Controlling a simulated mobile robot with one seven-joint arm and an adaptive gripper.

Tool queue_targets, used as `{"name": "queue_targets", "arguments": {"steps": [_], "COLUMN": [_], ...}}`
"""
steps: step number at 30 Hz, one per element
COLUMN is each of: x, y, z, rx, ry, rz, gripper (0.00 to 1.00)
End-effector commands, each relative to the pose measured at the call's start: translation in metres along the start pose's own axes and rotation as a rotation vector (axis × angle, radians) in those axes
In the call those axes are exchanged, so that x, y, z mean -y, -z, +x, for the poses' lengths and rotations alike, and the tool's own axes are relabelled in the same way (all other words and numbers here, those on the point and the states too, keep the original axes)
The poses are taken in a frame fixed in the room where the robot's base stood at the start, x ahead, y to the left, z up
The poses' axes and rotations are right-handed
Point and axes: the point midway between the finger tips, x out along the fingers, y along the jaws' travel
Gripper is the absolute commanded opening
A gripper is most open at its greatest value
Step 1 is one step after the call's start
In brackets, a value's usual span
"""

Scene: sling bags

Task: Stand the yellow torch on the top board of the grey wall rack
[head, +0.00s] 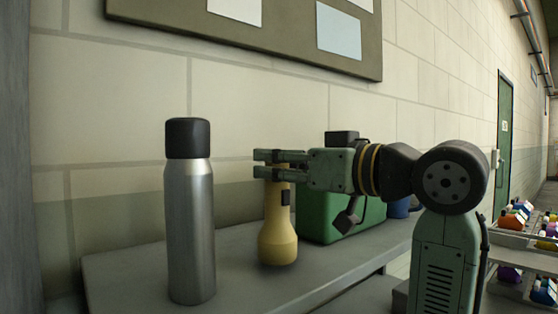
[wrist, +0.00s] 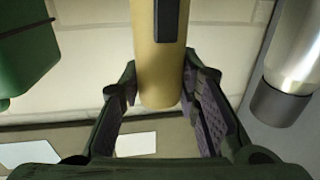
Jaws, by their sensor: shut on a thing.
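The yellow torch (head: 278,230) is upright with its wide end down, over the grey board (head: 130,270) along the wall. I cannot tell whether its base touches the board or hangs just above it. My gripper (head: 267,164) reaches in from the right and is shut on the torch's narrow upper part. In the wrist view the torch (wrist: 158,60) lies between the two fingers of my gripper (wrist: 163,88), its dark switch facing the camera. The fingers hide part of the torch's top in the head view.
A silver bottle (head: 189,225) with a black cap stands on the board left of the torch. A green box (head: 318,218) stands close behind and right, with a blue item (head: 399,207) beyond. The block wall runs behind. Trays of coloured items (head: 520,240) are far right.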

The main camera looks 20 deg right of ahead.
Motion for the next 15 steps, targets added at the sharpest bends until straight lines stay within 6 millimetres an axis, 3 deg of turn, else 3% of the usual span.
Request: {"name": "queue_targets", "arguments": {"steps": [15], "x": [0.0008], "y": [-0.0125], "z": [-0.0006], "rx": [-0.002], "ry": [0.001], "rz": [-0.001], "gripper": [0.00]}}
